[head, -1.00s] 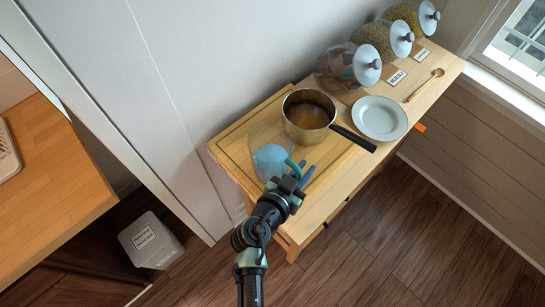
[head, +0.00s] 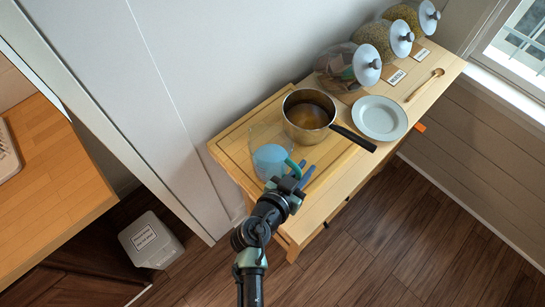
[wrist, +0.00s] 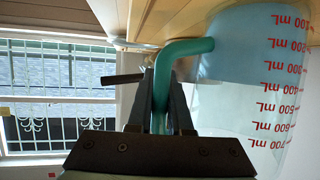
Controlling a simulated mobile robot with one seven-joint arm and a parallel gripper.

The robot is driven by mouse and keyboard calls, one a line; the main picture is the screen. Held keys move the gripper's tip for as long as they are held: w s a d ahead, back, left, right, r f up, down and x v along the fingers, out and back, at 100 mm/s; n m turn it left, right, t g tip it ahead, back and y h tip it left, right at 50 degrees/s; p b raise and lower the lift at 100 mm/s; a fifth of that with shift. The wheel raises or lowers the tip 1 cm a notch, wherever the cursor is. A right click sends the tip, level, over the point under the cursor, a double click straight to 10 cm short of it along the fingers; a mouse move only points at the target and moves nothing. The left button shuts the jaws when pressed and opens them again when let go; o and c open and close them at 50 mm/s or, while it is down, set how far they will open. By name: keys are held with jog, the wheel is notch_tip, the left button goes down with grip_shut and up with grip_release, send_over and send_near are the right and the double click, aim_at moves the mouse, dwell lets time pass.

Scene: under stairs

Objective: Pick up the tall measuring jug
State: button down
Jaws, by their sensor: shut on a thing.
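The tall measuring jug (head: 270,158) is clear, with blue in its lower part and a teal handle, at the near left end of the wooden board. It also shows in the wrist view (wrist: 262,75), with red mL marks down its wall. My gripper (head: 302,172) is at the handle side of the jug. In the wrist view my gripper's fingers (wrist: 160,95) are closed on the teal handle (wrist: 184,47) from both sides. I cannot tell whether the jug's base touches the board.
A steel saucepan (head: 304,122) with a black handle stands just behind the jug on the board (head: 232,150). A pale plate (head: 379,118), a wooden spoon (head: 424,84) and several lidded jars (head: 340,66) stand further right. The wall (head: 210,70) runs behind the table.

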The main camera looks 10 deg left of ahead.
dwell(0.4)
jog(key=shift+w+r, duration=0.1)
jog(key=shift+r, duration=0.05)
jog(key=shift+r, duration=0.1)
notch_tip(320, 180, up, 10)
jog(key=shift+f, duration=0.2)
dwell(0.9)
jog(key=shift+r, duration=0.1)
jog(key=c, duration=1.3)
grip_release()
jog(key=shift+c, duration=0.2)
grip_shut()
